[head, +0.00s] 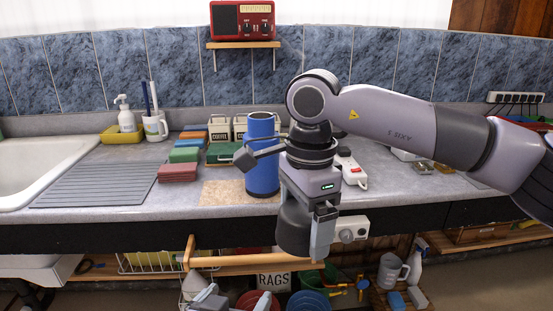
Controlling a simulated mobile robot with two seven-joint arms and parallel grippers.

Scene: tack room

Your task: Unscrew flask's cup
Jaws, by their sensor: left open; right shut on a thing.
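The blue flask (262,178) stands upright on a tan mat (222,196) near the counter's front edge. Its top is narrower and blue; its middle is partly hidden by a dark part of my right arm. My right gripper (308,235) points down, right of and nearer than the flask. It is shut on a dark grey, cup-like cylinder (292,228), apparently the flask's cup, held in front of the counter's edge. My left gripper (236,303) is at the bottom edge, open and empty, well below the flask, only its finger ends showing.
Green and red blocks (183,156) and coffee boxes (220,129) stand left of and behind the flask. A wooden rail (250,261) runs below the counter. The ribbed drainer (100,187) is bare.

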